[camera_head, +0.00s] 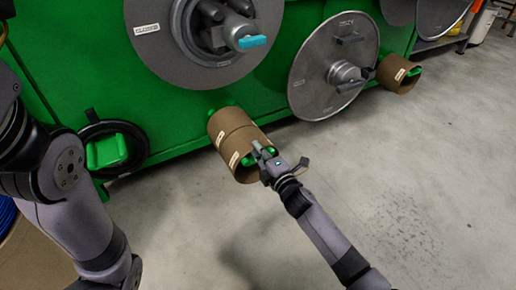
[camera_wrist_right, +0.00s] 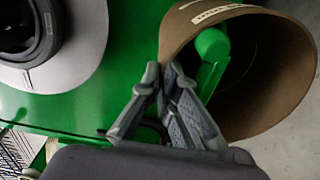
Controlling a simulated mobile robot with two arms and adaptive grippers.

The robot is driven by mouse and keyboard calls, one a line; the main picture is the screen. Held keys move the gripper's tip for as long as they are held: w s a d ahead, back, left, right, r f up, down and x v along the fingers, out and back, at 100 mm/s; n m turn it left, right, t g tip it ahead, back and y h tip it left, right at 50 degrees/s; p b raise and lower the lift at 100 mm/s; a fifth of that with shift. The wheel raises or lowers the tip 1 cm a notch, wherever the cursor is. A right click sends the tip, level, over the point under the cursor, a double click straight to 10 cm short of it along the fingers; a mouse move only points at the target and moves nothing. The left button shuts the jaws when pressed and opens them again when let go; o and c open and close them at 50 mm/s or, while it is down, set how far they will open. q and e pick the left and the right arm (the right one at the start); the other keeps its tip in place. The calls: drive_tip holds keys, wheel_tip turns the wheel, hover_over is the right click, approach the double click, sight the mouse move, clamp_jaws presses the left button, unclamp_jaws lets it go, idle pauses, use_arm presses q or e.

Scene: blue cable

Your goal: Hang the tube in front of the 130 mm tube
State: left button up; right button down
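Two brown cardboard tubes with pale labels hang end to end on a green peg on the front of the green machine. The rear tube (camera_head: 228,119) is against the machine side, and the front tube (camera_head: 243,148) is nearer me. My right gripper (camera_head: 262,153) is at the open end of the front tube. In the right wrist view, its fingers (camera_wrist_right: 163,72) lie on either side of the front tube's wall (camera_wrist_right: 275,75) and pinch its rim. The peg's rounded green end (camera_wrist_right: 212,45) shows inside the tube. My left gripper is out of view.
A grey disc with a blue handle (camera_head: 252,41) and another disc (camera_head: 315,85) are above and right of the tubes. Another brown tube (camera_head: 399,74) hangs farther right. A black cable coil (camera_head: 133,139) hangs at left. The concrete floor at right is clear.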

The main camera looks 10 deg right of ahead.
drive_tip(key=c, duration=1.7)
unclamp_jaws()
drive_tip(key=shift+o, duration=0.5)
drive_tip(key=o, duration=0.4)
drive_tip(key=shift+f, duration=0.15)
drive_tip(key=shift+s+d+p, duration=0.2)
drive_tip(key=shift+s+p, duration=0.1)
drive_tip(key=shift+s, duration=0.35)
